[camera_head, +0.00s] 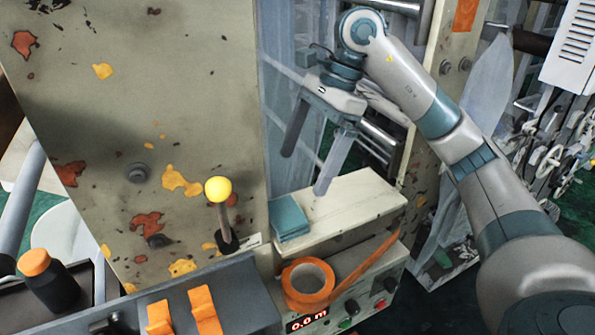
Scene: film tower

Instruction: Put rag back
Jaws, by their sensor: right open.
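A folded teal rag (288,217) lies flat on the left end of a cream ledge (350,205). My right gripper (303,173) reaches in from the upper right. Its two fingers are spread apart and empty, pointing down above the ledge and the rag. The gripper appears apart from the rag. My left gripper does not show.
An orange tape roll (308,284) sits below the ledge, by a red display and knobs (350,308). A lever with a yellow ball (218,190) stands left of the rag. Orange switches (204,310) and an orange-capped bottle (48,280) are at lower left.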

